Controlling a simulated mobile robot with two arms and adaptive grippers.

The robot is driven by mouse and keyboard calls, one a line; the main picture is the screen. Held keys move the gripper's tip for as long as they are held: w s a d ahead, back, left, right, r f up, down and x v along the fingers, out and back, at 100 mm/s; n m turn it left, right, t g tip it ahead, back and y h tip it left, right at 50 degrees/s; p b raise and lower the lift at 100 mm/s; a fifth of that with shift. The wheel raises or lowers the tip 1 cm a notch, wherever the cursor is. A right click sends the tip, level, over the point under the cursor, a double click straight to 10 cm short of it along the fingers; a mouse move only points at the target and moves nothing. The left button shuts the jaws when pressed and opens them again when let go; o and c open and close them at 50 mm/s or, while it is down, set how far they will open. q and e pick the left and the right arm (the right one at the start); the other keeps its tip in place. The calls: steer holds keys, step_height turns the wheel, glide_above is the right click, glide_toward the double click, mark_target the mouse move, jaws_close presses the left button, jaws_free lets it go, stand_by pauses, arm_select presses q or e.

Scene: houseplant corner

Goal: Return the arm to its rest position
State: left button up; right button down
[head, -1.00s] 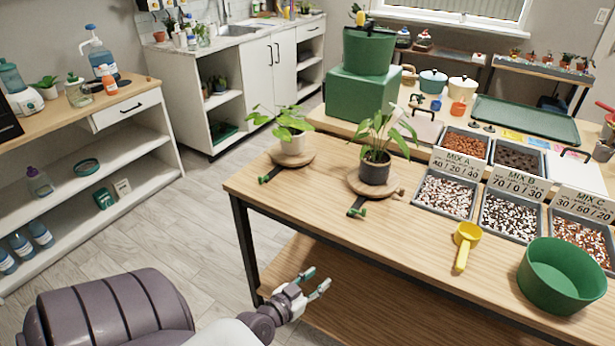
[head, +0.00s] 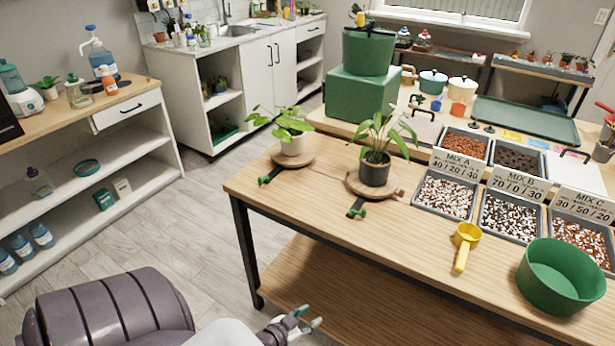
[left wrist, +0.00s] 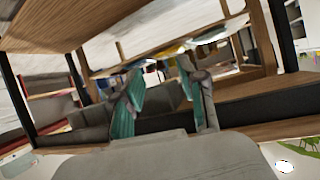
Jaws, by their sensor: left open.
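My left gripper (head: 300,322) is low at the bottom middle of the head view, in front of the workbench and below its top. Its two fingers are apart and nothing is between them. In the left wrist view the same open gripper (left wrist: 160,95) shows teal finger pads, with the table's underside and dark legs beyond, somewhat blurred. My left arm comes in from the bottom left of the head view. My right gripper is not in view.
The workbench (head: 330,215) carries two potted plants on wooden turntables, a yellow scoop (head: 465,245), a green bowl (head: 560,278) and several mix trays. A white shelf unit (head: 100,185) stands at the left. Open floor (head: 190,235) lies between.

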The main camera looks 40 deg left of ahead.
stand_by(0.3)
arm_select(q)
steer(key=s+d+f+g, duration=0.3)
steer(key=s+f, duration=0.5)
steer(key=f, duration=0.1)
steer(key=s+d+f+g, duration=0.3)
steer(key=s+f, duration=0.4)
steer(key=f, duration=0.1)
steer(key=s+d+f+m+g, duration=0.1)
steer(key=s+d+f+g, duration=0.1)
steer(key=s, duration=0.6)
steer(key=s+d+f+m+g+p, duration=0.1)
steer(key=s+d+f+g, duration=0.2)
steer(key=s+f, duration=0.2)
steer(key=s, duration=0.3)
steer(key=shift+f+g, duration=0.25)
steer(key=shift+g, duration=0.05)
